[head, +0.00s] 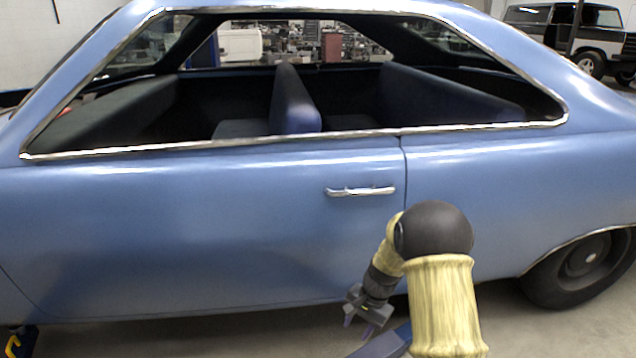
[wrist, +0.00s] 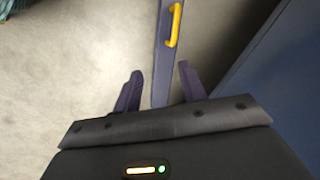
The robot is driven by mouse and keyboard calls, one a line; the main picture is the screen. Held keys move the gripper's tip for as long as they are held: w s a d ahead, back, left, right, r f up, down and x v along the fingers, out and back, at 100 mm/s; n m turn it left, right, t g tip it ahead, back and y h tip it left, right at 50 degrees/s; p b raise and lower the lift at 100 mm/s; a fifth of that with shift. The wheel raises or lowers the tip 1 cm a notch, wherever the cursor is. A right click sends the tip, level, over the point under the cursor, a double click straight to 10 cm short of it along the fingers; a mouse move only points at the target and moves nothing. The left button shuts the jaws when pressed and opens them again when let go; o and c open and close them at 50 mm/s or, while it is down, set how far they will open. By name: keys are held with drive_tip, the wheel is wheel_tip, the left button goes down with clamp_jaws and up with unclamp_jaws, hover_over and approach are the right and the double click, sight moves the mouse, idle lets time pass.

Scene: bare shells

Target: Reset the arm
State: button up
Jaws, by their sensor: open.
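My gripper (head: 360,310) hangs low in front of the blue car's side, at the lower middle of the head view, pointing down. In the wrist view, my gripper (wrist: 158,88) shows two dark purple fingers spread apart, with nothing held between them. A dark bluish bar with a yellow handle (wrist: 174,25) lies beyond the fingers in the wrist view. My arm bends at a dark round joint with a yellowish sleeve, right of the gripper in the head view.
The blue car (head: 200,220) stands close in front, its door shut, with a chrome door handle (head: 361,191) above my gripper. A rear wheel (head: 590,262) is at the right. Grey floor shows below the car. A white-and-black vehicle (head: 590,40) stands at the back right.

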drive_tip(key=s+d+r+n+t+h, duration=0.15)
drive_tip(key=s+r+n, duration=0.25)
drive_tip(key=s+r, duration=0.5)
drive_tip(key=s+d+r+n+t+h, duration=0.1)
drive_tip(key=s+d+r+n, duration=0.35)
drive_tip(key=s, duration=0.85)
wheel_tip(320, 180, up, 39)
drive_tip(key=a+m+p, duration=0.1)
drive_tip(key=p, duration=3.7)
drive_tip(key=shift+w, duration=0.2)
drive_tip(key=shift+a, duration=0.1)
